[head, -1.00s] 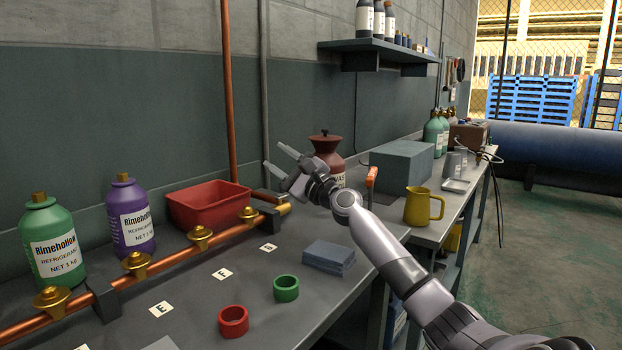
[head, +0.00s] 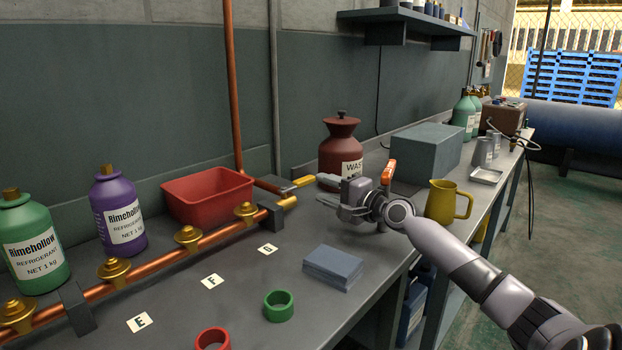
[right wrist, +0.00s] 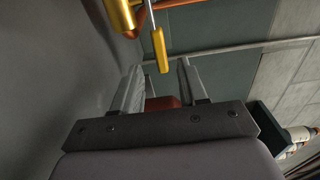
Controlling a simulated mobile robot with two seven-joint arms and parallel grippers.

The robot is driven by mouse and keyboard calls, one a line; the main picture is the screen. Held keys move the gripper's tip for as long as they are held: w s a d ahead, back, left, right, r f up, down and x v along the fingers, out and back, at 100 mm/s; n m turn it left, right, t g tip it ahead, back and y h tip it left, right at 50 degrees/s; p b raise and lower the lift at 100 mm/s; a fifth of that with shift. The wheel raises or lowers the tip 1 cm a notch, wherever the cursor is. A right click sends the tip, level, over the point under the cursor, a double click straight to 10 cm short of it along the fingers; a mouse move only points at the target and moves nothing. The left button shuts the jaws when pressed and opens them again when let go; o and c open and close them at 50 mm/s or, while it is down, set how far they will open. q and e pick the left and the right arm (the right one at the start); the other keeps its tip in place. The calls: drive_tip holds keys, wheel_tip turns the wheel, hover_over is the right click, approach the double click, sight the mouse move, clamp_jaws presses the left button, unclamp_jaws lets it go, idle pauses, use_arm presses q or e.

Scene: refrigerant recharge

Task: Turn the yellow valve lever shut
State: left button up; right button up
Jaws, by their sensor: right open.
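The yellow valve lever (head: 303,181) sticks out to the right near the end of the copper pipe, behind its brass end (head: 289,203). In the right wrist view the lever (right wrist: 160,50) hangs from a thin grey stem, and its tip shows between my two fingertips. My right gripper (head: 320,188) is open and empty, its fingers pointing left at the lever. I cannot tell whether a finger touches it. My left gripper is not in view.
A dark red waste jar (head: 338,150) stands just behind my right gripper. A red bin (head: 207,196) sits left of the lever, behind the copper pipe (head: 150,266). A blue-grey block (head: 425,150) and yellow jug (head: 441,203) stand to the right.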

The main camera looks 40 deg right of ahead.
sight(308, 182)
drive_tip(key=shift+w+a+b, duration=0.2)
drive_tip(key=shift+w+b, duration=0.2)
drive_tip(key=shift+w, duration=3.15)
clamp_jaws()
